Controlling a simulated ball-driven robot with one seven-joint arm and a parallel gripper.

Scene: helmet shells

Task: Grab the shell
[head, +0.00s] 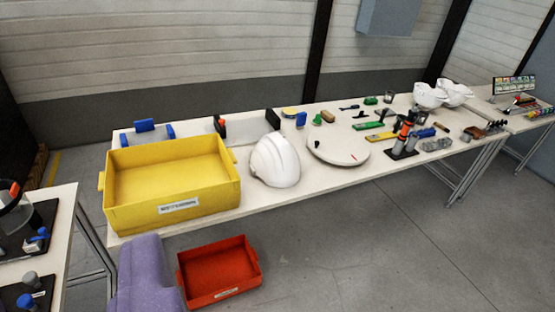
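A white helmet shell (276,163) sits on the long pale table (300,192), just right of the yellow bin and left of a round white disc. Its surface is unobstructed in this view. More white shells (430,96) stand grouped near the far right end of the same table. My gripper is not in view, so I cannot see whether it is open or shut.
The yellow bin (172,180) fills the table's left end. The round disc (338,150), tools (404,140) and small parts spread to the right. A red bin (219,271) stands below the table's front edge. Another table (62,220) is at left. Grey floor is open at front right.

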